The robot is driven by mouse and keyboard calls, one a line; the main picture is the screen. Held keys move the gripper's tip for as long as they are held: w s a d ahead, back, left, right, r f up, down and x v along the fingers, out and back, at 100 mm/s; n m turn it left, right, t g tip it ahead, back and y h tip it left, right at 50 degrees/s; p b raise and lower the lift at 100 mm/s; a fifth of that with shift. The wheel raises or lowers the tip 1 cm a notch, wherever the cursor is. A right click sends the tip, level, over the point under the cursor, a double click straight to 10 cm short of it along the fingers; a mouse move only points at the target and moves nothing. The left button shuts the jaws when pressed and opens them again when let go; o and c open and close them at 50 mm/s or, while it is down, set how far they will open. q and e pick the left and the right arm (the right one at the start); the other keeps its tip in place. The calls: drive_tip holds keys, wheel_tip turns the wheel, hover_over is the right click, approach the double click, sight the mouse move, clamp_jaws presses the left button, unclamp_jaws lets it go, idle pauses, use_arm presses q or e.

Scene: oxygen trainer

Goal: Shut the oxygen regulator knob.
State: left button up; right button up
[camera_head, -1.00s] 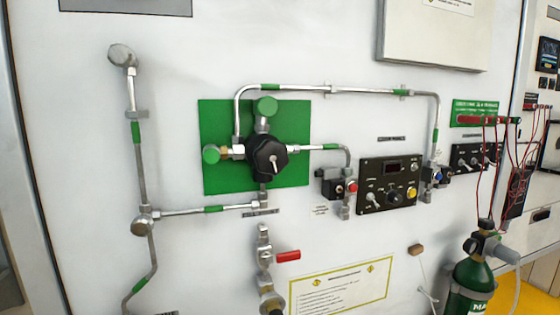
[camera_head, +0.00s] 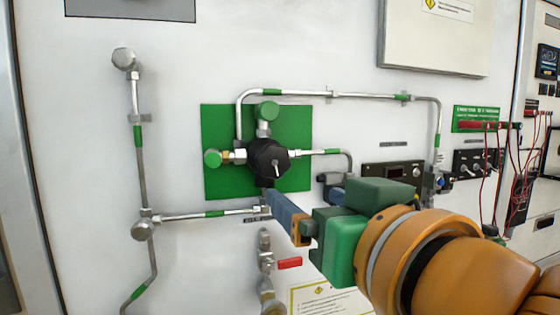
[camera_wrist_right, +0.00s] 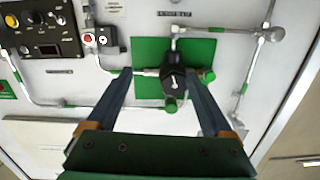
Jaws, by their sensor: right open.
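The black oxygen regulator knob (camera_head: 268,160) sits on a green square plate (camera_head: 221,185) on the white wall panel. A light pointer mark shows on its face. My right gripper (camera_head: 275,196) is just below and in front of the knob in the head view. In the right wrist view, the knob (camera_wrist_right: 174,84) lies between the two open fingers of my right gripper (camera_wrist_right: 164,82), a little ahead of their tips. No contact between fingers and knob can be made out. My left gripper is in neither view.
Metal pipes (camera_head: 335,95) with green bands run around the plate. A red-handled valve (camera_head: 289,263) is below the knob. A black control panel (camera_head: 392,172) is to the right, partly hidden by my right arm. Green-capped fittings (camera_head: 213,158) sit close beside the knob.

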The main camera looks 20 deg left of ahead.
sight(275, 160)
drive_tip(key=s+a+r, duration=0.1)
drive_tip(key=s+r, duration=0.2)
drive_tip(key=r, duration=0.1)
drive_tip(key=shift+n+t, duration=0.3)
drive_tip(key=shift+t, duration=0.1)
drive_tip(key=p+x, duration=0.3)
drive_tip(key=x, duration=0.3)
drive_tip(key=shift+w+a+f, duration=0.15)
drive_tip(key=shift+w+a, duration=0.2)
drive_tip(key=shift+a, duration=0.05)
clamp_jaws()
